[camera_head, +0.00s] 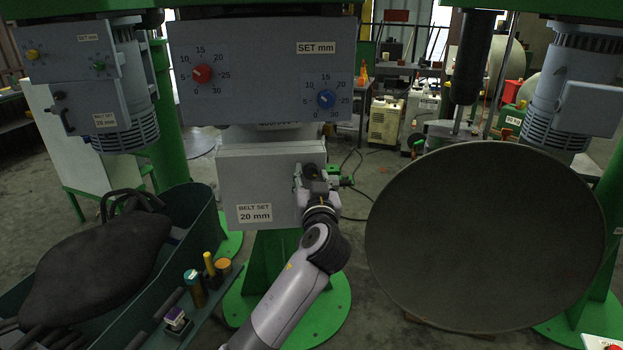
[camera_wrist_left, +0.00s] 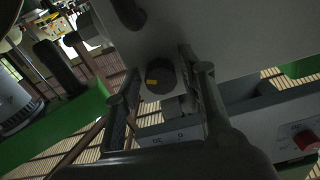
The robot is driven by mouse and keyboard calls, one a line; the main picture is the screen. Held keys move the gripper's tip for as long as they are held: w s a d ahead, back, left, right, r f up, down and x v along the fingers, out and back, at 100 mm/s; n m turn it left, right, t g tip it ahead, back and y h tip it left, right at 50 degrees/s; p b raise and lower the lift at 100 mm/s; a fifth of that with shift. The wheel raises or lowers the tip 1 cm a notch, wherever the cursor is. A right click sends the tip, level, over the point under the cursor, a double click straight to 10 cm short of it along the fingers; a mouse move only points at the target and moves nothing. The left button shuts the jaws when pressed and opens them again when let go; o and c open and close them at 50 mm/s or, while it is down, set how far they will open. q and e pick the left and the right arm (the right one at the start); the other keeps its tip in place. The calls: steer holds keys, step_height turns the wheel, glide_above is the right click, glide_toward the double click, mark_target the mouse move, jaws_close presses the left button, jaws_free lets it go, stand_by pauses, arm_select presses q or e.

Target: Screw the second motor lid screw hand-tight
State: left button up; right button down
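The grey motor lid labelled BELT SET 20 mm (camera_head: 240,190) hangs upright below the dial box. My left gripper (camera_head: 312,172) is at its right side and hides that part of the lid in the head view. In the left wrist view a dark round screw head (camera_wrist_left: 160,76) with a yellow mark sits against a grey face. The fingers of my left gripper (camera_wrist_left: 160,92) stand on both sides of it. I cannot tell whether they press on it. Another dark knob (camera_wrist_left: 131,14) shows above, partly cut off. My right gripper is not in view.
A large dark disc (camera_head: 485,235) stands close on the right. A green tub (camera_head: 205,215) with a dark bag is at the left, beside a shelf with small tools (camera_head: 193,285). The dial box (camera_head: 260,75) with red and blue knobs is above the lid.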

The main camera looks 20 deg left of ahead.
arm_select(q)
jaws_close()
